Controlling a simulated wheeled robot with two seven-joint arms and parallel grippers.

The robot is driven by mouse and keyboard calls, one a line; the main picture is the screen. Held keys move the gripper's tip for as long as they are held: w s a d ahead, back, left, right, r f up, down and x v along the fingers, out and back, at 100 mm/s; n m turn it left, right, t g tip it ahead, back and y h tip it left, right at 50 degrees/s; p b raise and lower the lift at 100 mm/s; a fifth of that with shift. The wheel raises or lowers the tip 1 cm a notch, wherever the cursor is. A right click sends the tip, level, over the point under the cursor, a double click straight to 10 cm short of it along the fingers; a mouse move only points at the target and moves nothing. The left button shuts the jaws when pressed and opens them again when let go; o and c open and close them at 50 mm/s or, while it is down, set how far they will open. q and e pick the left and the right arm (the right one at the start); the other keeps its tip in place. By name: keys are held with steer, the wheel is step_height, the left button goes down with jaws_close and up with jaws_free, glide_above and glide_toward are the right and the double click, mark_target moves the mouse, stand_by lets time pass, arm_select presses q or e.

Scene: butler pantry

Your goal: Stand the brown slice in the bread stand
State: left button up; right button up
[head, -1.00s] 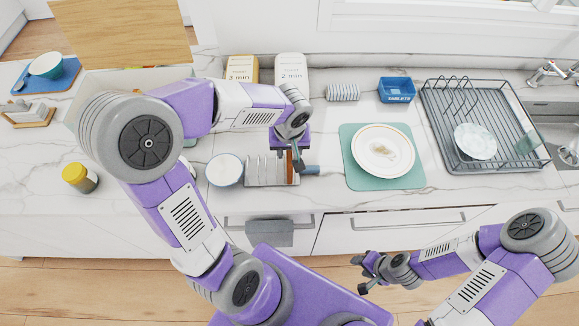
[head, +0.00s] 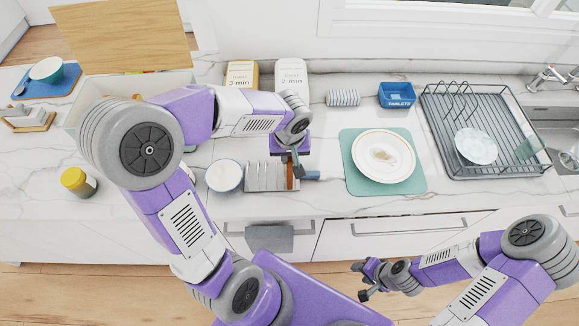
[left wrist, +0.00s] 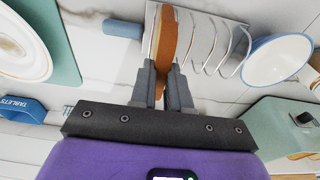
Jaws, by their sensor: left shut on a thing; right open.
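The brown slice (head: 290,178) is upright at the right end of the bread stand (head: 262,181) in the head view. My left gripper (head: 295,168) is shut on it from above. In the left wrist view the slice (left wrist: 168,38) sits between the two fingers (left wrist: 163,85), with a stand wire close along its left side. The stand (left wrist: 213,48) shows several empty wire slots to the right of the slice. I cannot tell whether the slice's lower edge rests on the base. My right gripper (head: 363,280) is open and empty, low in front of the counter.
A white bowl (head: 224,175) stands just left of the stand. A plate (head: 383,156) on a green mat (head: 412,183) lies to the right. Canisters (head: 291,78) stand behind, and a dish rack (head: 519,151) is at far right. A blue-grey handle-like thing (head: 312,175) lies beside the stand.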

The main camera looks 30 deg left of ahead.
arm_select(q)
step_height(320, 180, up, 12)
steer(key=p, duration=0.8)
steer(key=shift+p, duration=0.4)
stand_by(0.7)
